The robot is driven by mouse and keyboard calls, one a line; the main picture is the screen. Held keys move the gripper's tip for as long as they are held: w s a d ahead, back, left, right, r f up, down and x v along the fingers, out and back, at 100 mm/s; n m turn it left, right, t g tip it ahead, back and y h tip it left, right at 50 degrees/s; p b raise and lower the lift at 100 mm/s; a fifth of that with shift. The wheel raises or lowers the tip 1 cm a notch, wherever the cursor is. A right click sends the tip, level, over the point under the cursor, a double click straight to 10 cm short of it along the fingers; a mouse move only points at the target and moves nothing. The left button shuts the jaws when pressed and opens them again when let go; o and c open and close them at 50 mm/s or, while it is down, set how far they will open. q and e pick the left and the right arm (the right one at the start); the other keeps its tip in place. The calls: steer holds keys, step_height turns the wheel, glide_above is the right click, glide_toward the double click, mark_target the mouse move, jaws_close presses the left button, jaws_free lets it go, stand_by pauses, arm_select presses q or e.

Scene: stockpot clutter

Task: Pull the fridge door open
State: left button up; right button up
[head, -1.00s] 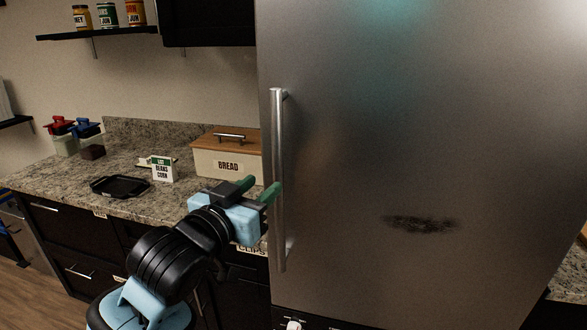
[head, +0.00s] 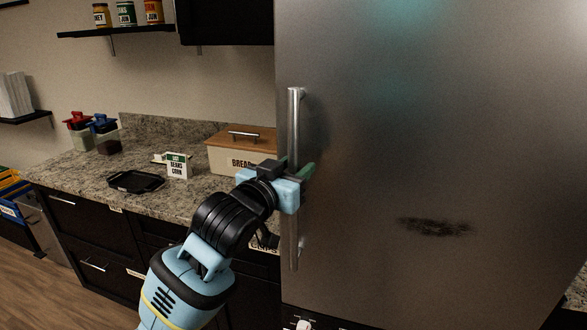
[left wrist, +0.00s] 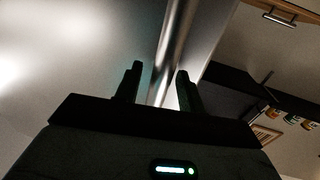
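The fridge door (head: 430,130) is a large brushed-steel panel filling the right of the head view; it looks closed. Its long vertical bar handle (head: 293,125) runs down the door's left edge. My left gripper (head: 297,169) is at the handle's middle height, with one green finger showing right of the bar. In the left wrist view, the two dark fingers (left wrist: 158,82) stand apart and open, with the shiny handle (left wrist: 170,50) running between them. Whether either finger touches the bar cannot be told. My right gripper is in neither view.
A granite counter (head: 80,180) left of the fridge carries a bread box (head: 235,155), a bean-and-corn packet (head: 177,166), a black tray (head: 135,181) and lidded containers (head: 105,136). Dark drawers (head: 75,225) lie below. Wooden floor shows at lower left.

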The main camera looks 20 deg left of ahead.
arm_select(q)
jaws_close()
stand_by(0.3)
stand_by(0.3)
